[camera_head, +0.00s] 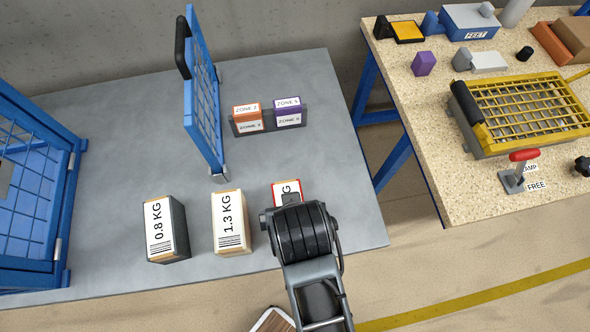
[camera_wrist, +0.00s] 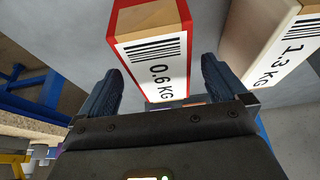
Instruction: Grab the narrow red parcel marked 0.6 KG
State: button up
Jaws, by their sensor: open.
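The narrow red parcel (camera_wrist: 154,62) has a white label reading 0.6 KG and a barcode. In the wrist view it stands between and beyond the two fingers of my gripper (camera_wrist: 161,90), which are open with one on each side of it. I cannot tell whether the fingers touch it. In the head view only the top of the red parcel (camera_head: 286,186) shows; my arm and gripper (camera_head: 290,201) hide the rest.
The 1.3 KG parcel (camera_head: 231,222) stands just beside the red one, also in the wrist view (camera_wrist: 280,50). A dark 0.8 KG parcel (camera_head: 166,229) stands farther left. A blue mesh gate (camera_head: 204,95) rises behind them. Zone blocks (camera_head: 268,117) sit behind.

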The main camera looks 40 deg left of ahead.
jog(key=shift+x, duration=2.7)
jog(key=shift+d+f, duration=0.1)
jog(key=shift+f, duration=0.1)
jog(key=c, duration=1.5)
jog(key=shift+c, duration=0.3)
jog(key=shift+r, duration=0.15)
